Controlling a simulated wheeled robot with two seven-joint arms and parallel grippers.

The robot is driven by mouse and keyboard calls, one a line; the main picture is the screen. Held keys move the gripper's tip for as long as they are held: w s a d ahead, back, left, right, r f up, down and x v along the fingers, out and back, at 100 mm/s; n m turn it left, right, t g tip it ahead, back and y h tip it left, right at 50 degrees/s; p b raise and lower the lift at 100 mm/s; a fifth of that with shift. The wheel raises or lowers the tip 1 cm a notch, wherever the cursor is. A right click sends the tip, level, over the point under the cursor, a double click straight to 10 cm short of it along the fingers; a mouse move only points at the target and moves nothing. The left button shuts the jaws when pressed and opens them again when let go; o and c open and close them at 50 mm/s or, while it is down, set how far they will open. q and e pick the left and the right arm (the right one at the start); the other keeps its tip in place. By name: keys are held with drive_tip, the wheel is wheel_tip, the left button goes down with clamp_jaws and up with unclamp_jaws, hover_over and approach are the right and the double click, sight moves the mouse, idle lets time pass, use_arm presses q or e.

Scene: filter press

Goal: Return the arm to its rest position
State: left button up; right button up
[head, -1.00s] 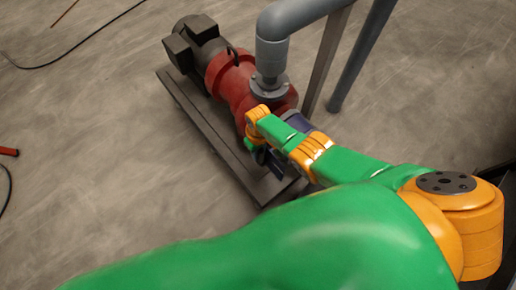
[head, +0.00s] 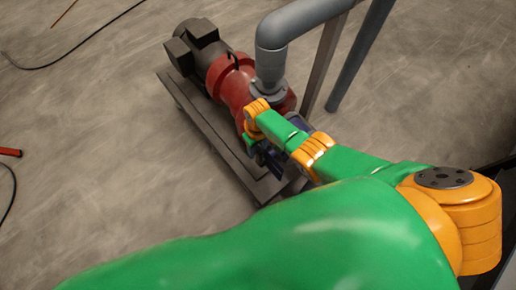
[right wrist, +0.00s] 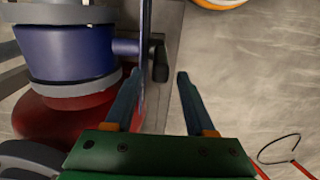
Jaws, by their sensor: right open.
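My right arm, green and orange, reaches across the head view to the red pump (head: 233,82). My right gripper (head: 268,160) is at the pump's near end, low and partly hidden by the wrist. In the right wrist view its two dark blue fingers (right wrist: 159,76) are apart, with no object clearly held between them. A blue cylindrical body (right wrist: 66,52) with grey rings is left of the fingers. A thin blue strip and a dark knob-like part (right wrist: 159,64) show near the left finger; I cannot tell whether they touch. My left gripper is not in view.
The pump and its dark motor (head: 195,42) stand on a grey base plate (head: 215,135). A thick grey pipe (head: 271,48) rises from the pump, with slimmer posts (head: 358,62) beside it. Cables lie at the left. The floor (head: 85,130) left of the pump is clear.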

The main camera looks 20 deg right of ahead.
wheel_tip(320, 180, up, 3)
drive_tip(key=shift+f+p, duration=0.15)
drive_tip(key=shift+p, duration=0.2)
drive_tip(key=shift+f, duration=0.1)
drive_tip(key=s+d+f+m, duration=0.1)
drive_tip(key=s+d+f, duration=0.3)
drive_tip(key=s+f, duration=1.15)
drive_tip(key=s+d+t, duration=0.1)
drive_tip(key=s+d, duration=0.2)
drive_tip(key=s, duration=1.1)
drive_tip(key=shift+s+d+f+m, duration=0.2)
drive_tip(key=shift+f+m, duration=0.1)
drive_tip(key=shift+f, duration=0.15)
